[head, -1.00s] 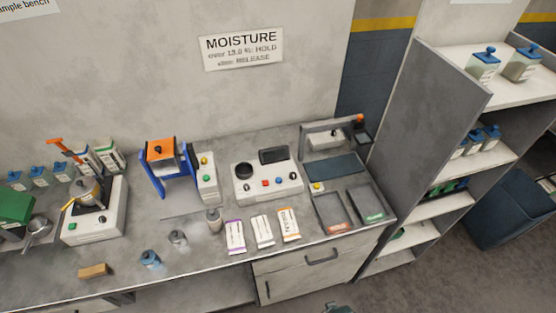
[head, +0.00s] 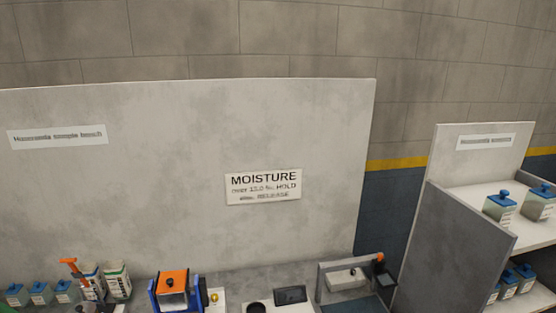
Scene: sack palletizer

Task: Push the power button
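The tops of the bench devices show along the bottom edge of the head view. A white meter (head: 271,308) with a dark display (head: 290,295) and a dark round opening (head: 257,307) is cut off by the frame, so its front buttons are hidden. To its left stands an orange-topped blue device (head: 173,284) beside a white control box (head: 216,298) with a yellow button (head: 214,296). I cannot tell which button is the power button. Neither of my grippers shows in this view.
A back panel with a MOISTURE sign (head: 263,187) rises behind the bench. Lidded sample jars (head: 40,293) and cartons (head: 117,280) stand at left. A grey frame (head: 347,274) stands right of the meter. A shelf unit (head: 455,235) with blue-lidded jars (head: 500,207) is at right.

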